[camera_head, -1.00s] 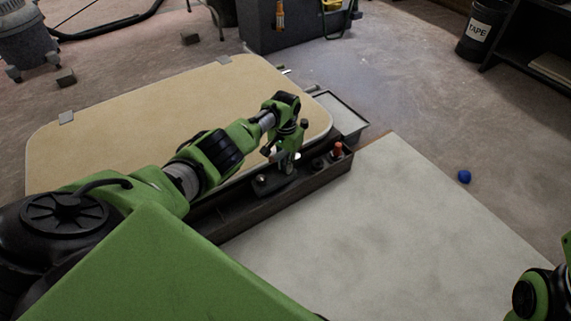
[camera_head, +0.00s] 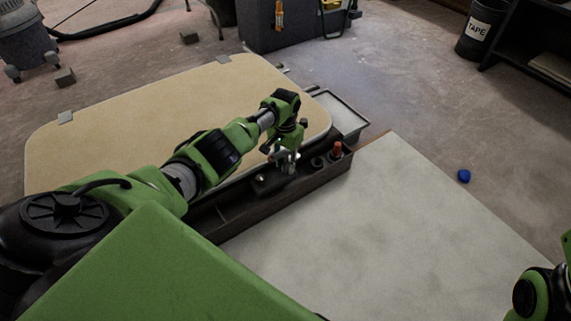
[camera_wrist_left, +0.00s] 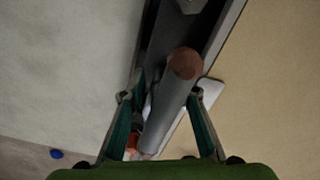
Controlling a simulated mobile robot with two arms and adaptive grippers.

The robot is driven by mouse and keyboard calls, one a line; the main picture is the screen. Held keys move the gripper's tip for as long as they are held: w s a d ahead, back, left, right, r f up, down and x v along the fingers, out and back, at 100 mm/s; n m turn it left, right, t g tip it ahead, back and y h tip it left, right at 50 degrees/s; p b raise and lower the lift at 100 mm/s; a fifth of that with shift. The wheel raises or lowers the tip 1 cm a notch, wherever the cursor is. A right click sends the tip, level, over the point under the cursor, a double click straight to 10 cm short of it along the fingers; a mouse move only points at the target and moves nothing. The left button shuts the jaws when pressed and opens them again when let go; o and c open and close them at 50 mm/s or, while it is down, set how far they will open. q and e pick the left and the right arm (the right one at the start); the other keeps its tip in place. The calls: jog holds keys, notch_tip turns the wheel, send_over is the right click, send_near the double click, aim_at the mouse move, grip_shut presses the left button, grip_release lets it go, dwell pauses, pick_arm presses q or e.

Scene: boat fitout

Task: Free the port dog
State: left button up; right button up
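My left gripper (camera_head: 287,162) is over the dark trough along the near edge of the beige panel (camera_head: 130,120). In the left wrist view its two fingers (camera_wrist_left: 167,95) stand either side of a grey cylindrical bar with a reddish-brown end (camera_wrist_left: 165,105). A gap shows on the bar's left, so the gripper looks open around it. I cannot tell for sure whether this bar is the port dog. A dark fitting with a small bright knob (camera_head: 262,181) sits in the trough beside the gripper. My right gripper is out of view; only part of that arm shows at lower right.
The dark trough (camera_head: 225,220) also holds a red-topped piece (camera_head: 337,150). A shallow grey tray (camera_head: 345,118) lies beyond its far end. A pale flat surface (camera_head: 370,230) lies clear to the right. A blue ball (camera_head: 464,176) is on the floor.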

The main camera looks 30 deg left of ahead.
aim_at(285, 150)
pick_arm(q)
jog(key=shift+r, duration=3.7)
